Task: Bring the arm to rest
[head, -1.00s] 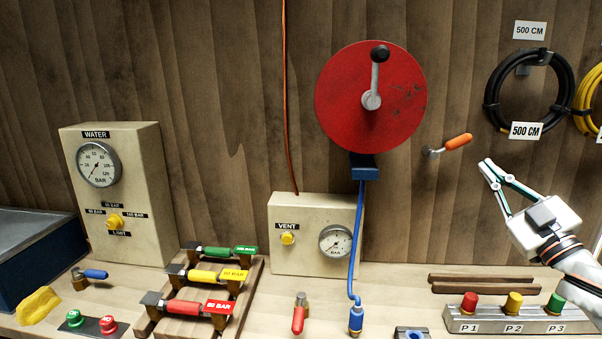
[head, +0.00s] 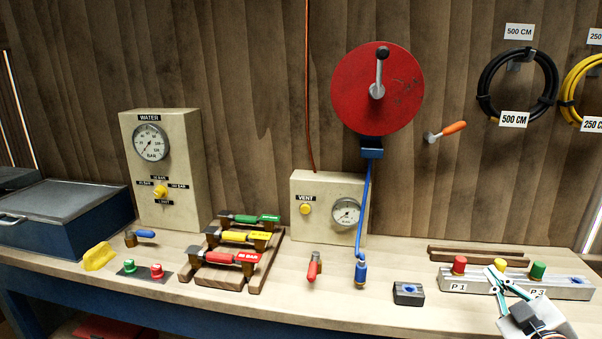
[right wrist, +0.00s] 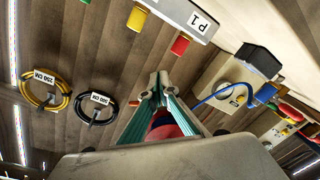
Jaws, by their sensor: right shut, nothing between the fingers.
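My right gripper (head: 493,272) is at the lower right of the head view, in front of the P1–P3 manifold block (head: 584,287). Its fingertips overlap the yellow knob (head: 495,263) in the picture; I cannot tell whether they touch. The gripper is shut and empty. In the right wrist view the two fingers (right wrist: 158,82) meet at their tips, with the block (right wrist: 185,14) beyond them. The red knob (head: 459,265) and the green knob (head: 537,270) stay visible on either side. My left gripper is not in view.
The bench top (head: 400,318) is clear in front of a small dark block (head: 408,294). A red reel (head: 376,90) with a blue hose (head: 364,205) and an orange-handled valve (head: 445,131) are on the wall. A vent box (head: 328,215) and coloured valve handles (head: 245,237) stand left.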

